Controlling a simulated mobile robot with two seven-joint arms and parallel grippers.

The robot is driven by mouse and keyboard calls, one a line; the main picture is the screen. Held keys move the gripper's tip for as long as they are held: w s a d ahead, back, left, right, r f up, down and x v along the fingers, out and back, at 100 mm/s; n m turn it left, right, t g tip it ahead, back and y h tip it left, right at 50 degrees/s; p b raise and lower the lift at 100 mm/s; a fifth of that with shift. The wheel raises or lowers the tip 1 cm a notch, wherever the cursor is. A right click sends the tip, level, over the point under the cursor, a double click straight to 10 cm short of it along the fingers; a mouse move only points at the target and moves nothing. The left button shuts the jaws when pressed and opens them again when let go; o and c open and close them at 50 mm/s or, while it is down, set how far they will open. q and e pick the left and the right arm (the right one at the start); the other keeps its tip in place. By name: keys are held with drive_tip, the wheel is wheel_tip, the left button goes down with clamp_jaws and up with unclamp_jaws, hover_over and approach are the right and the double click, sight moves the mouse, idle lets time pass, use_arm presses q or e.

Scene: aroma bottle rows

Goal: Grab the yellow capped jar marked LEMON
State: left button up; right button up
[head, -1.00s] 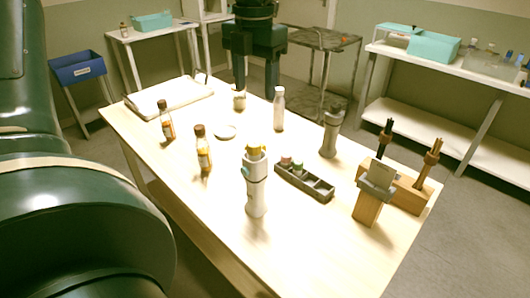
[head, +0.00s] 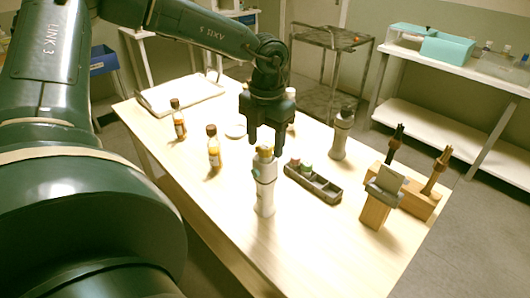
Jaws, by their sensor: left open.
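A yellow cap (head: 265,150) shows at the top of a tall pale grey mill-like thing (head: 265,190) in the middle of the table. I cannot tell whether the cap belongs to it or to a jar behind it, and no LEMON lettering is readable. My left gripper (head: 266,143) points down with its fingers apart. In the picture its tips are just above the yellow cap; nothing shows between them. A dark grey divided tray (head: 325,193) beside it holds a pink-capped jar (head: 295,160) and a green-capped jar (head: 306,168). My right gripper is out of view.
Two amber bottles (head: 178,122) (head: 214,152) stand to the left. Another mill (head: 342,135) and a wooden block holder (head: 410,195) stand to the right. A white tray (head: 180,95) lies at the far left. A bottle (head: 291,124) is partly hidden behind my gripper. The front tabletop is clear.

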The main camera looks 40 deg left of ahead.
use_arm(q)
drive_tip(key=shift+f, duration=0.2)
drive_tip(key=c, duration=1.1)
drive_tip(key=shift+o, duration=0.2)
drive_tip(key=shift+r, duration=0.1)
